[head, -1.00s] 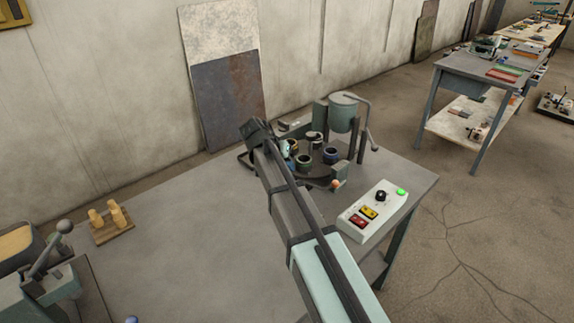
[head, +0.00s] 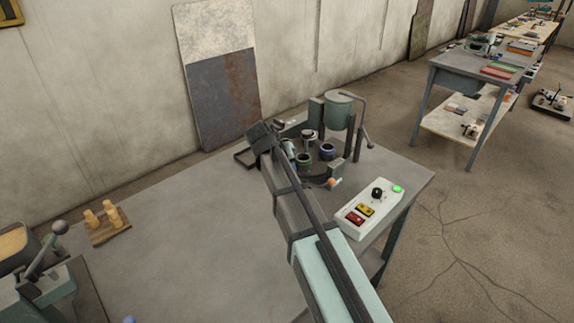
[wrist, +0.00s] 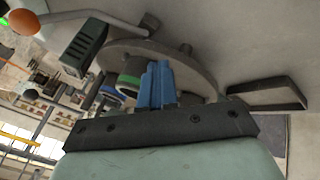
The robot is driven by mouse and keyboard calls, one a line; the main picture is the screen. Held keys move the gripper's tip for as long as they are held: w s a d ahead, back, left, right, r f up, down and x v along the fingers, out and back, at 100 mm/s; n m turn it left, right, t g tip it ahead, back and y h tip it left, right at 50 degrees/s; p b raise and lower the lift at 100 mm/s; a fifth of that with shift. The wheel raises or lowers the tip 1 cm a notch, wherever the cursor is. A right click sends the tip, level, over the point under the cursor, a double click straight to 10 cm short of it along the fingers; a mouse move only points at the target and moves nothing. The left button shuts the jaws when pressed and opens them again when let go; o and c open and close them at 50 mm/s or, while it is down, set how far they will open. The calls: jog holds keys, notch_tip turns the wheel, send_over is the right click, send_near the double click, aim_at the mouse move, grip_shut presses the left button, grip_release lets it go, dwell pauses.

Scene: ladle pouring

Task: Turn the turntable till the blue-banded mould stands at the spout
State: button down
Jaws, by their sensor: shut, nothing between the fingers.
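The turntable (head: 309,178) is a dark disc on the bench, beneath a green pot (head: 338,112); its grey rim also shows in the wrist view (wrist: 199,72). The blue-banded mould (head: 327,151) stands on its right side in the head view, below and left of the pot. A green-banded mould (head: 304,160) stands nearer the front, and a pale mould (head: 308,136) towards the back. The spout is not clear. My gripper (wrist: 157,66) has its blue fingers shut and empty, over the turntable and close beside the green-banded mould (wrist: 129,82). The arm hides the disc's left side in the head view.
Wooden pegs (head: 104,216) stand at left. The bench's middle left is clear.

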aim_at(316, 172)
jog(key=shift+s+d+n+t+y, duration=0.2)
jog(key=shift+s+d+n, duration=0.1)
jog(key=shift+d+n, duration=0.25)
jog(key=shift+s+d+n+t+y, duration=0.1)
jog(key=shift+s+d+n+y, duration=0.15)
jog(key=shift+d+n, duration=0.25)
jog(key=shift+s+d+n+t+y, duration=0.2)
jog(key=shift+d+n+t+y, duration=0.35)
jog(key=shift+d+n, duration=0.7)
jog(key=shift+d+n+y, duration=0.7)
jog(key=shift+d+n, duration=0.3)
jog(key=shift+d, duration=0.2)
jog(key=shift+w+d, duration=0.2)
jog(key=shift+d, duration=0.55)
